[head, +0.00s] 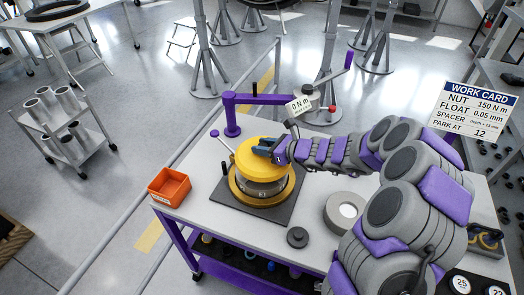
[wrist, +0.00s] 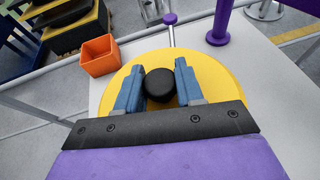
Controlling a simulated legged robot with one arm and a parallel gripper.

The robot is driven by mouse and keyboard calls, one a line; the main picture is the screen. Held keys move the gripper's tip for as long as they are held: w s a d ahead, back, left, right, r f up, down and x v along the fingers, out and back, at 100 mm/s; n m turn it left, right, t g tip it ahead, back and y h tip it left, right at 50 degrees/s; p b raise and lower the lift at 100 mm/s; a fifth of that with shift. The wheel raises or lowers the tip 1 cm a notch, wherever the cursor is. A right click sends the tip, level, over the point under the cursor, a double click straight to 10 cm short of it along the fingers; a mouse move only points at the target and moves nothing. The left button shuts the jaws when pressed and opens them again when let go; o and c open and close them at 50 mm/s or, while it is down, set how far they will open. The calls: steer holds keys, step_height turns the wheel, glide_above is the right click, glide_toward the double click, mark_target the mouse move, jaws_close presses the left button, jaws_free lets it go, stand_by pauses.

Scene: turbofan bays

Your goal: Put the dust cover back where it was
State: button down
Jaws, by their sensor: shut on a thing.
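The dust cover is a yellow disc (head: 250,163) with a black knob at its centre; it also fills the middle of the wrist view (wrist: 222,82). My gripper (head: 265,148) is shut on the black knob (wrist: 160,85), with one blue finger on each side of it. In the head view the cover is over a round metal unit with a gold flange (head: 262,197), which stands on a dark square plate (head: 228,212) on the bench. I cannot tell whether the cover is fully seated or slightly above the unit.
An orange bin (head: 170,187) stands at the bench's left corner. A purple post with a swing arm (head: 231,115) and a "0 N m" display (head: 300,105) stands behind the unit. A grey ring (head: 346,211) and a small dark disc (head: 297,237) lie to the right.

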steer(key=shift+w+a+f, duration=0.1)
steer(key=shift+w+a, duration=0.15)
steer(key=shift+w, duration=0.25)
steer(key=shift+w+a+f, duration=0.1)
steer(key=shift+w+a, duration=0.15)
steer(key=shift+w, duration=0.25)
steer(key=shift+d+f+b, duration=0.2)
steer(key=shift+f+b, duration=0.1)
steer(key=shift+f, duration=0.55)
steer(key=shift+d+f+b, duration=0.2)
steer(key=shift+f+b, duration=0.1)
steer(key=shift+f, duration=0.5)
steer(key=shift+a, duration=0.15)
steer(key=shift+f, duration=0.45)
steer(key=shift+f, duration=0.1)
steer(key=c, duration=0.7)
jaws_free()
